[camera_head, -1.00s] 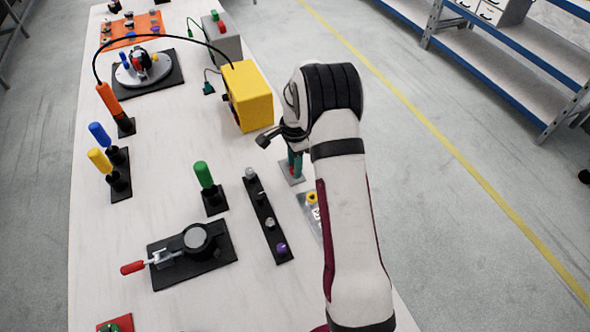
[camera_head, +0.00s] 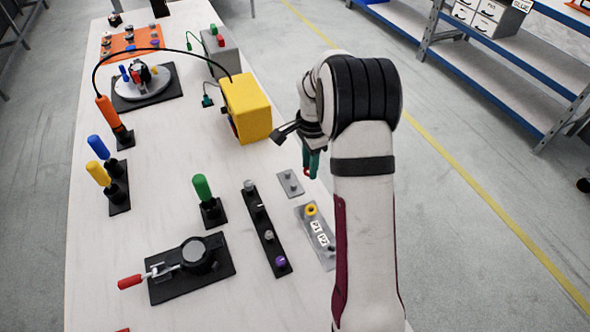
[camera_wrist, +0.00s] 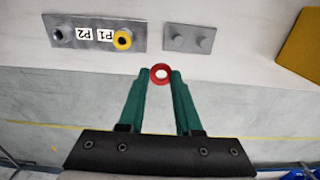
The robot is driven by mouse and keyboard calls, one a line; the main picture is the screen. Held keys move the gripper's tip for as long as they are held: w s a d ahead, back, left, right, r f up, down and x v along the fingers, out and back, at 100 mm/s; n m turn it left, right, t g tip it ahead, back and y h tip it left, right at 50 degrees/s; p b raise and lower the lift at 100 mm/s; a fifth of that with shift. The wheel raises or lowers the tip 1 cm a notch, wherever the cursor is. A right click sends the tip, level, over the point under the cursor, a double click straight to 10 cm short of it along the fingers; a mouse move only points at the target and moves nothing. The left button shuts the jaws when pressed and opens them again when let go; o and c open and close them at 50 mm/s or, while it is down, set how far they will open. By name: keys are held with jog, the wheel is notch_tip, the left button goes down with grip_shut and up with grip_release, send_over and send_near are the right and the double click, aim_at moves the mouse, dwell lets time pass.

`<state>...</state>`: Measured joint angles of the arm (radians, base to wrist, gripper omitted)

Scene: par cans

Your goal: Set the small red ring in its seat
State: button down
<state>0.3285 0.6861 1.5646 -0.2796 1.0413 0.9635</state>
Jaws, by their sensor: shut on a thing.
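The small red ring (camera_wrist: 152,76) is held between the tips of my teal fingers (camera_wrist: 160,80) in the wrist view, its hole facing the camera. In the head view my gripper (camera_head: 311,168) hangs beside the small grey two-peg plate (camera_head: 290,184), with a bit of red at its tips. Both pegs on that plate are bare. The grey plate marked P1 and P2 (camera_head: 303,225) lies nearer along the bench. A yellow ring (camera_head: 311,210) sits at its P1 end. A small dark fitting (camera_wrist: 58,34) without a ring is at the P2 end.
A yellow box (camera_head: 246,108) stands left of my gripper, with a black cable arching from it. A black strip with knobs (camera_head: 264,228) and a green-handled tool (camera_head: 204,190) stand to the left. The bench's right edge is close to my arm.

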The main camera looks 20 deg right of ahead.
jog(key=s+d+r, duration=0.4)
jog(key=s+d, duration=0.1)
jog(key=s+a+f, duration=0.3)
jog(key=s+a, duration=0.1)
jog(key=s, duration=0.2)
jog(key=s+a+f, duration=0.2)
jog(key=s+a, duration=0.2)
jog(key=s, duration=0.3)
jog(key=shift+w+d+f, duration=0.1)
jog(key=shift+d+f, duration=0.05)
jog(key=shift+f, duration=1.25)
jog(key=shift+d+f, duration=0.1)
jog(key=shift+f, duration=1.25)
jog(key=c, duration=0.9)
grip_release()
jog(key=o, duration=0.5)
jog(key=shift+o, duration=0.2)
